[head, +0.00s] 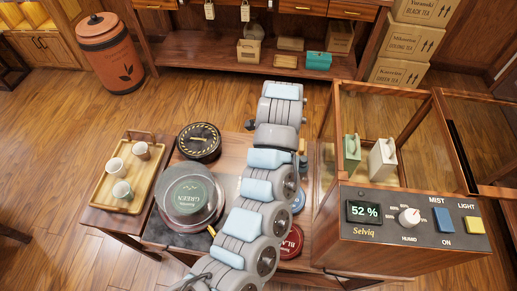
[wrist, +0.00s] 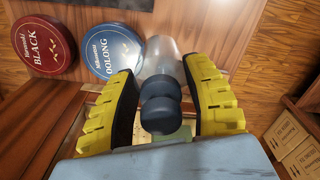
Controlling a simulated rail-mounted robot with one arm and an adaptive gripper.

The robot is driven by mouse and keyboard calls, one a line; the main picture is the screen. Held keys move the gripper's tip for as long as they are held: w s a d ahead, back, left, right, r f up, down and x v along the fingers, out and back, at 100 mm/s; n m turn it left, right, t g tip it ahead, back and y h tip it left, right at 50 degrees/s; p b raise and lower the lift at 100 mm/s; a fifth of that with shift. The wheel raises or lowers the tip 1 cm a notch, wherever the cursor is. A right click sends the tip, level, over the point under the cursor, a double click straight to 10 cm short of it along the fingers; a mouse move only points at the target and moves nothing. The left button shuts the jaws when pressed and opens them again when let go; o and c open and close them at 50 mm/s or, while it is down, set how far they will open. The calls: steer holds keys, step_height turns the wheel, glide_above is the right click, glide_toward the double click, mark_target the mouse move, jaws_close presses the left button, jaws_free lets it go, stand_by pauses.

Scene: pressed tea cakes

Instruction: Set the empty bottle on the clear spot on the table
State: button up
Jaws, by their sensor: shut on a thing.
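The bottle (wrist: 161,52) shows in the wrist view, with a clear, pale body and a dark rounded top. My gripper (wrist: 163,70) has its two yellow-padded fingers closed on either side of it. The bottle lies along the camera's line of sight, so I cannot tell whether its base touches anything. In the head view my arm hides the gripper and most or all of the bottle. The wooden table (head: 236,151) shows bare wood left of my arm.
A red tin (wrist: 44,44) and a blue tin (wrist: 105,49) lie near the bottle. A black tin (head: 199,142), a clear-covered green-labelled item (head: 192,193) and a tray with cups (head: 104,194) are at left. A glass-walled cabinet (head: 412,235) stands right.

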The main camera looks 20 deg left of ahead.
steer(key=w+a+f+b, duration=0.6)
steer(key=a+f, duration=0.2)
steer(key=shift+a, duration=0.2)
stand_by(0.8)
steer(key=shift+w+f, duration=0.15)
steer(key=shift+w+a+f+b, duration=0.15)
steer(key=shift+f+b, duration=0.15)
steer(key=shift+f, duration=0.5)
steer(key=shift+s+a+f+b, duration=0.1)
steer(key=shift+f+b, duration=0.2)
steer(key=shift+f, duration=0.5)
steer(key=shift+f, duration=0.1)
